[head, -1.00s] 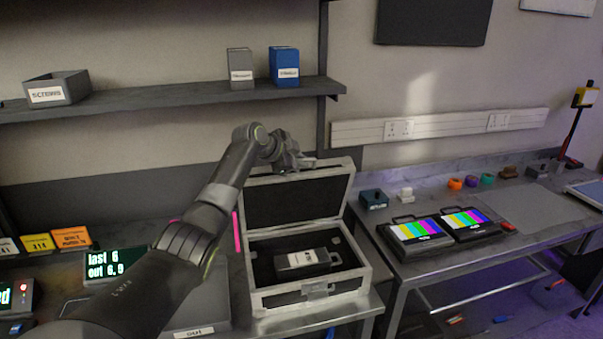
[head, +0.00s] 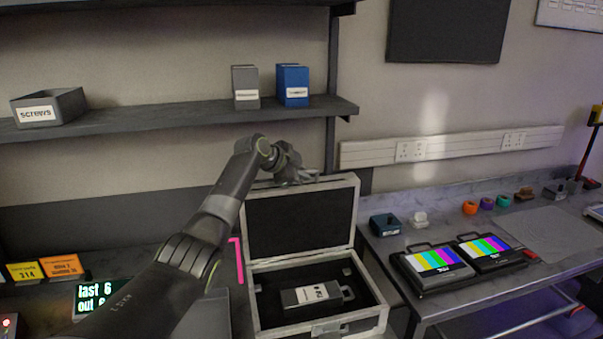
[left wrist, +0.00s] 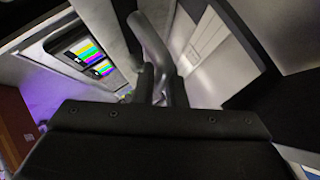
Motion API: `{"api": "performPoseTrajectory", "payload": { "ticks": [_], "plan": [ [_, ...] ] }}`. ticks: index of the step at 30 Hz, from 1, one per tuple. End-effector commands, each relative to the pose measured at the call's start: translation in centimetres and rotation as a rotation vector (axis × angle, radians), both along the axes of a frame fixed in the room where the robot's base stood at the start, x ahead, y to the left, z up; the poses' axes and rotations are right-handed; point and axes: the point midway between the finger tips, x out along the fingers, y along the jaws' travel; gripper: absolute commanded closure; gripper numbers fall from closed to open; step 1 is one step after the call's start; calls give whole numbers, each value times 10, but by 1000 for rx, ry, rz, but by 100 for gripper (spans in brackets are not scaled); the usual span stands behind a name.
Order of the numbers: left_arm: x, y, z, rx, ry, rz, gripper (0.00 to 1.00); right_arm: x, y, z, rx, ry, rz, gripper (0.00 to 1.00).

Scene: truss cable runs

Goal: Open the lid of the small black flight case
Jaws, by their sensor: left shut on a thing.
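The small black flight case (head: 283,330) with light metal edges stands on the left bench. Its lid (head: 300,222) is raised roughly upright, showing a dark lining. A grey labelled device with a handle (head: 311,294) lies in the dark foam of the base. My left gripper (head: 303,177) is at the lid's top edge, shut on the lid. In the left wrist view its fingers (left wrist: 159,85) close around a pale grey bar (left wrist: 150,42), which looks like the lid's edge. The exact contact is hard to make out. My right gripper is not in view.
A shelf (head: 180,117) with a screws bin (head: 48,107), a grey box (head: 245,87) and a blue box (head: 293,85) runs above the case. The right bench holds two colour-bar monitors (head: 435,260) and several small items. A lit display (head: 95,298) stands left of the case.

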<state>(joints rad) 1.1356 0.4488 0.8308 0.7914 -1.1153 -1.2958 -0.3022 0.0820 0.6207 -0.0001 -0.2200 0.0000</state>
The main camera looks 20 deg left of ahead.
Motion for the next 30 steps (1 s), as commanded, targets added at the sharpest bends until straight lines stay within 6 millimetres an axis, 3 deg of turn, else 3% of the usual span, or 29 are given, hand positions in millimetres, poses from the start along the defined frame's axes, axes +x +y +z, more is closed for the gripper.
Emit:
{"api": "performPoseTrajectory", "payload": {
  "ticks": [2, 3, 7, 20, 30],
  "plan": [
    [0, 0, -2, 1, 4, 1, 100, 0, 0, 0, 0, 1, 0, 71],
    [0, 0, -2, 2, 4, 0, 85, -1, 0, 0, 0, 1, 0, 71],
    [0, 0, -2, 1, 4, 1, 68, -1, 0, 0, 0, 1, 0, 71],
    [-4, 2, -3, 1, 9, 1, 68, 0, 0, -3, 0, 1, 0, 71],
    [-33, 18, 20, 6, 0, 4, 68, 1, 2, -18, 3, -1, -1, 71]
  ]
}}
